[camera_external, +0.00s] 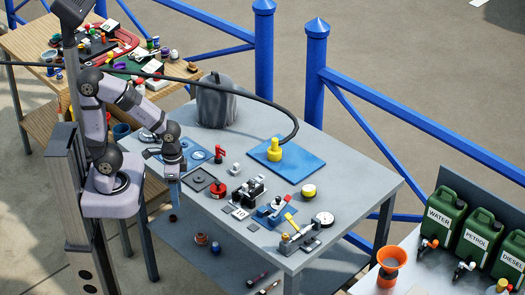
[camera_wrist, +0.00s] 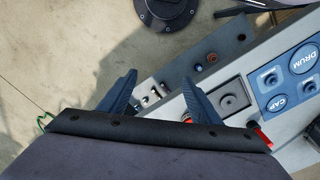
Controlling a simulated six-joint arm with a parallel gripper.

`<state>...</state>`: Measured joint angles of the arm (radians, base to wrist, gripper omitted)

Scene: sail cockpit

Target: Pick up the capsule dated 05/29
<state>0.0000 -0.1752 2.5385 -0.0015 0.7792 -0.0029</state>
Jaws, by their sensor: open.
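No date 05/29 can be read in either view, and I cannot tell which thing is the capsule. My gripper (camera_external: 174,196) points down beside the left edge of the grey table. Small round pieces lie on the lower shelf: an orange-brown one (camera_external: 201,239), a blue one (camera_external: 215,247) and a dark one (camera_external: 173,218). In the wrist view an orange-brown piece (camera_wrist: 211,58) and a blue piece (camera_wrist: 197,68) show right of the fingers.
The grey table (camera_external: 335,170) holds a blue panel with DRUM and CAP marks (camera_wrist: 290,75), a red valve (camera_external: 220,153), a yellow fitting on a blue board (camera_external: 297,170) and a grey bucket (camera_external: 215,102). The tabletop overhangs the lower shelf (camera_external: 235,262). Green cans (camera_external: 445,212) stand far right.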

